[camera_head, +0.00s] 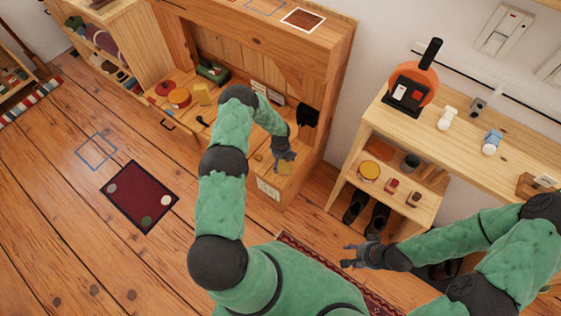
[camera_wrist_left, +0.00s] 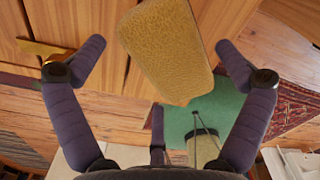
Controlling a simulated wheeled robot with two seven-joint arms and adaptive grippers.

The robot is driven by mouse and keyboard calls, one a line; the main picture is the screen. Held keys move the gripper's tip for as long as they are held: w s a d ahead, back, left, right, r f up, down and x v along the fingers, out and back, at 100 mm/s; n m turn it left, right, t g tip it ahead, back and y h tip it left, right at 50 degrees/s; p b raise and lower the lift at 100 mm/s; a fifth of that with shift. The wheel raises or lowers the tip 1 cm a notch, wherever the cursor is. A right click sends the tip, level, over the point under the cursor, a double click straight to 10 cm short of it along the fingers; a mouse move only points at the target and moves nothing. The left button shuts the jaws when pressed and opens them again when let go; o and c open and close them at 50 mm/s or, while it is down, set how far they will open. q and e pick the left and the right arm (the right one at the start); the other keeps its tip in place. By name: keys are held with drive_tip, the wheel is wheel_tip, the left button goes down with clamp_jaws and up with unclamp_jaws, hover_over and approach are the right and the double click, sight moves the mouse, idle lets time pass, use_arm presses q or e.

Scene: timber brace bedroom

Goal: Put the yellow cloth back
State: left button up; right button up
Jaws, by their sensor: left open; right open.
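A yellow, sponge-textured block, which looks like the cloth (camera_wrist_left: 165,50), shows large in the left wrist view, between and beyond my open fingers, with gaps on both sides. In the head view a small yellow patch (camera_head: 285,168) shows at my left gripper (camera_head: 284,158), over the right end of the wooden bench, partly hidden by the fingers. Whether it touches the bench I cannot tell. My right gripper (camera_head: 352,257) is open and empty, low in front of the right-hand shelf unit.
A dark red mat (camera_head: 140,196) lies on the open floor at left.

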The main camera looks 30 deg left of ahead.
sight(281, 161)
use_arm(q)
wheel_tip(281, 161, up, 10)
drive_tip(key=r+p, duration=0.1)
drive_tip(key=p, duration=0.3)
drive_tip(key=s+d+r+n+h, duration=0.1)
drive_tip(key=s+d+n+h, duration=0.1)
drive_tip(key=s+d+n, duration=0.55)
drive_tip(key=s+d+n+h, duration=0.2)
drive_tip(key=s+d+n, duration=0.2)
drive_tip(key=d+n, duration=0.55)
drive_tip(key=s+d+r+n, duration=0.2)
drive_tip(key=s+d+n, duration=0.1)
drive_tip(key=s+n, duration=0.3)
drive_tip(key=s+d+r+n, duration=0.3)
drive_tip(key=s+d+n, duration=0.1)
drive_tip(key=s+n, duration=0.2)
drive_tip(key=shift+s+n, duration=0.3)
drive_tip(key=shift+n, duration=0.4)
drive_tip(key=shift+d, duration=0.1)
